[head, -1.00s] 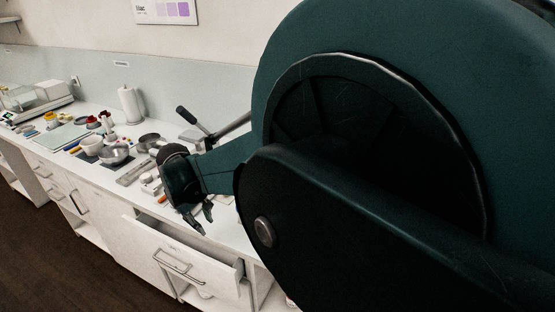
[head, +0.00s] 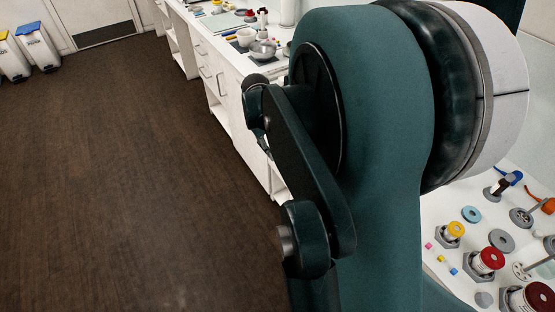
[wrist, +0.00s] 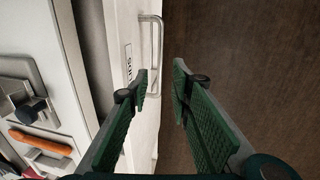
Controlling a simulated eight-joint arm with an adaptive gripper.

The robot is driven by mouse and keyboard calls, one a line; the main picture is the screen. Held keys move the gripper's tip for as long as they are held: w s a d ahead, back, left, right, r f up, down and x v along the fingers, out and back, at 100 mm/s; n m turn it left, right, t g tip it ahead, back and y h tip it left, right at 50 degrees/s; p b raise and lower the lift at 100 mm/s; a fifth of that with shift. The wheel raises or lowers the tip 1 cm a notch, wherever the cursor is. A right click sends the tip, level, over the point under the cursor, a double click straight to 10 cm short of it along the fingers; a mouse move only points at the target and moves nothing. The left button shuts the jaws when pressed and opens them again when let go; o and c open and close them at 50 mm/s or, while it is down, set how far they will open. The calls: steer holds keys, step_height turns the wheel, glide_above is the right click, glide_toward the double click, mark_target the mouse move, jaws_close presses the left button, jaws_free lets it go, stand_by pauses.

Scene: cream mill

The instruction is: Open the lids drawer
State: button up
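The lids drawer (wrist: 118,20) shows in the wrist view as a white front with a dark "LIDS" label and a pale bar handle (wrist: 161,38). A shaded gap lies between the front and the counter, so the drawer appears partly pulled out. My gripper (wrist: 160,72) is open. Its green fingers lie on either side of the handle's line in the picture; I cannot tell whether they touch it. Nothing shows held between them. In the head view my arm hides the drawer and the fingers.
In the wrist view an orange object (wrist: 40,141) lies on the counter at left. In the head view, dark floor (head: 130,180) is clear at left and two bins (head: 37,45) stand far back.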

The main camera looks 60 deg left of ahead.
mark_target(278, 163)
steer(key=shift+w+f+b, duration=0.2)
steer(key=shift+w+f, duration=0.05)
steer(key=shift+f, duration=1.05)
steer(key=shift+w+f+b, duration=0.25)
steer(key=shift+f, duration=1)
steer(key=shift+w+f+b, duration=0.2)
steer(key=shift+w+f, duration=0.05)
steer(key=shift+f, duration=1.05)
steer(key=shift+c, duration=0.6)
jaws_close()
